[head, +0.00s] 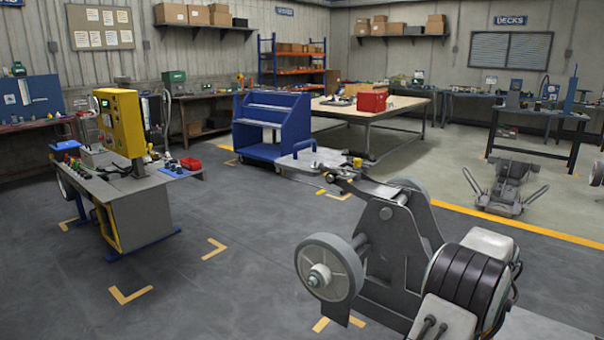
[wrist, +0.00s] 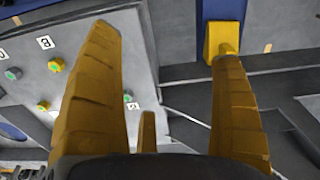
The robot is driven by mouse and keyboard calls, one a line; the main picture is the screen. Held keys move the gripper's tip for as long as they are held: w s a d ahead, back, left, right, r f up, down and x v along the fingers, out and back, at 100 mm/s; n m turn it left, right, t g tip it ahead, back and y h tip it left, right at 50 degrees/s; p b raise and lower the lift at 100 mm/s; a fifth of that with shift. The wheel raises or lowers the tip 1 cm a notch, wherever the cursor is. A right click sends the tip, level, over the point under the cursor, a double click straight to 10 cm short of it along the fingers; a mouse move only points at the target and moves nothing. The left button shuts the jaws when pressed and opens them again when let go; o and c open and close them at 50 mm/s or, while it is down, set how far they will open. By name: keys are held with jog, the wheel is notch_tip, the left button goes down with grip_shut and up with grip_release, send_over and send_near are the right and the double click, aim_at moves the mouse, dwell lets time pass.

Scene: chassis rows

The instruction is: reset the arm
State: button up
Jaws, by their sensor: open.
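My gripper (wrist: 166,42) shows in the wrist view as two long yellow fingers set wide apart. They are open, with nothing held between them. A grey panel (wrist: 85,82) with small number labels and green and yellow knobs lies beyond the left finger. A blue part with a yellow block (wrist: 223,38) shows beyond the right fingertip, and I cannot tell whether they touch. In the head view I cannot make out the gripper clearly.
A yellow machine (head: 121,122) stands on a grey bench at left. A blue step cart (head: 272,125) stands mid-room, before a table (head: 402,103) with a red box (head: 372,100). A grey wheeled chassis (head: 505,188) sits at right. Dark floor (head: 235,285) is clear at lower left.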

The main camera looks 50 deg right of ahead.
jog(key=w+a+r+n, duration=0.35)
jog(key=w+a, duration=0.45)
jog(key=w, duration=0.3)
jog(key=w+a+r+n, duration=0.2)
jog(key=w+a+r, duration=0.3)
jog(key=w+a, duration=0.5)
jog(key=w+a+r+n+t, duration=0.1)
jog(key=w+a+n, duration=0.2)
jog(key=w+a, duration=0.35)
jog(key=s+a+n+t, duration=0.1)
jog(key=s+a+n, duration=0.3)
jog(key=a, duration=0.9)
jog(key=s+a+n+t, duration=0.1)
jog(key=s+a+n, duration=0.3)
jog(key=a, duration=0.9)
notch_tip(320, 180, up, 14)
jog(key=p, duration=1.3)
jog(key=shift+d+f, duration=0.2)
jog(key=shift+d, duration=0.15)
